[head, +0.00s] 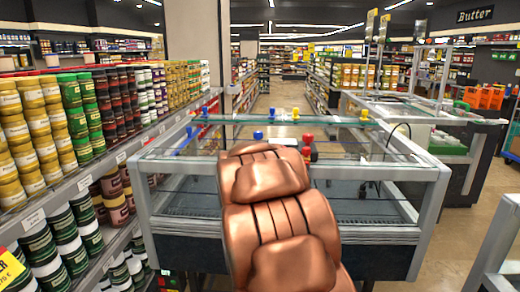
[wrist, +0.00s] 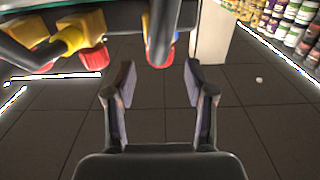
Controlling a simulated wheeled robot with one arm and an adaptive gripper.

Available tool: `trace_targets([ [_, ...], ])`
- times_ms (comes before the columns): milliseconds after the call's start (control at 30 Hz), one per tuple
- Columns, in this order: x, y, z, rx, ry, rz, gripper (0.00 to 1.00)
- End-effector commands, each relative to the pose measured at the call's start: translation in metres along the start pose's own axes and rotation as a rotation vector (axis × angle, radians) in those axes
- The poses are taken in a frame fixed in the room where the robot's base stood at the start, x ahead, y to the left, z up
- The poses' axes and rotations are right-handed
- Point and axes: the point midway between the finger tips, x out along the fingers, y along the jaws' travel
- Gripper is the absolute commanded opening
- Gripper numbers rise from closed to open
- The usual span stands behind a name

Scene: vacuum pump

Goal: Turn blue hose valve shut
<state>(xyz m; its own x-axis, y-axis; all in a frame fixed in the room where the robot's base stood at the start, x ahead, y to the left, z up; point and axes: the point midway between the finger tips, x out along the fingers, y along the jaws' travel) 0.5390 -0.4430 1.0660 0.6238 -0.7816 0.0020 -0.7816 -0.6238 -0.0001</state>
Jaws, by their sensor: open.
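I cannot tell which one is the blue hose valve. My gripper (wrist: 158,70) is open and empty in the wrist view, over dark floor tiles. Just beyond its fingertips, at the top, hangs a dark pipe end (wrist: 160,40) with a red tip and a little blue at its edge. In the head view my copper arm hides the gripper.
A yellow fitting (wrist: 72,38) with red caps and a dark hose sits at the upper left of the wrist view. A red piece (head: 307,140) stands just right of my arm. A grey metal-framed case (head: 425,172) surrounds the arm. Stocked shelves (head: 110,165) line the left.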

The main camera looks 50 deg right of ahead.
Motion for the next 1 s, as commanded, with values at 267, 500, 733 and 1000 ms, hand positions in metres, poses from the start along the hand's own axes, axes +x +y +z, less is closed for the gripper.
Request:
trace_targets([
  [267, 0.032, 0.0, 0.0, 0.0, -0.001, 0.0, 0.54],
  [500, 0.045, 0.0, 0.001, -0.001, -0.004, -0.001, 0.54],
  [733, 0.045, 0.0, 0.001, 0.0, -0.003, -0.001, 0.54],
  [1000, 0.045, 0.0, 0.001, 0.0, -0.002, -0.001, 0.27],
])
